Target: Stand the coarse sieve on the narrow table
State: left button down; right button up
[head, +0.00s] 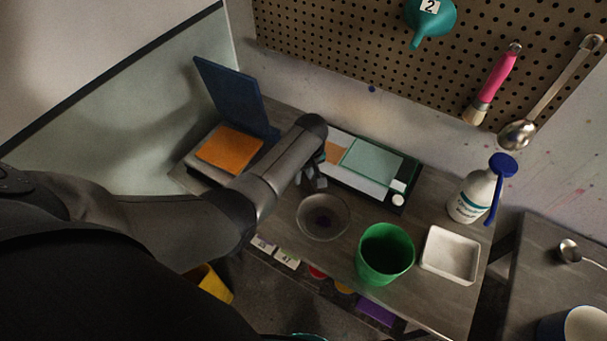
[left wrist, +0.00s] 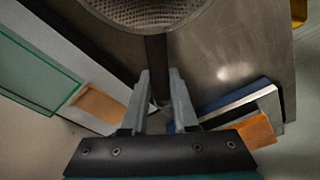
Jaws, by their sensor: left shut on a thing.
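My left gripper (head: 315,182) reaches over the grey table (head: 285,190). In the left wrist view its fingers (left wrist: 156,95) are shut on the dark handle (left wrist: 157,68) of a sieve. The sieve's round mesh bowl (left wrist: 150,12) is cut off at the top of that view. I cannot tell whether the bowl touches the table. I cannot tell which table is the narrow one. My right gripper is not in view.
A green cup (head: 386,254), a white tray (head: 450,254) and a white bottle (head: 472,195) stand right of the sieve. A black-framed board (head: 411,187) lies behind. An open blue-lidded box (head: 235,95) is at left. Another grey table (head: 535,250) holds a spoon and mug.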

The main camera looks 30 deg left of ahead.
pick_arm(q)
jog(key=shift+f, duration=0.2)
jog(key=c, duration=0.6)
grip_release()
jog(key=shift+r, duration=0.15)
jog(key=shift+d+r, duration=0.1)
jog(key=shift+r, duration=0.2)
notch_tip(320, 180, up, 14)
jog(key=s+d+p, duration=0.1)
jog(key=d+p, duration=0.1)
jog(key=p, duration=0.1)
jog(key=shift+s, duration=0.3)
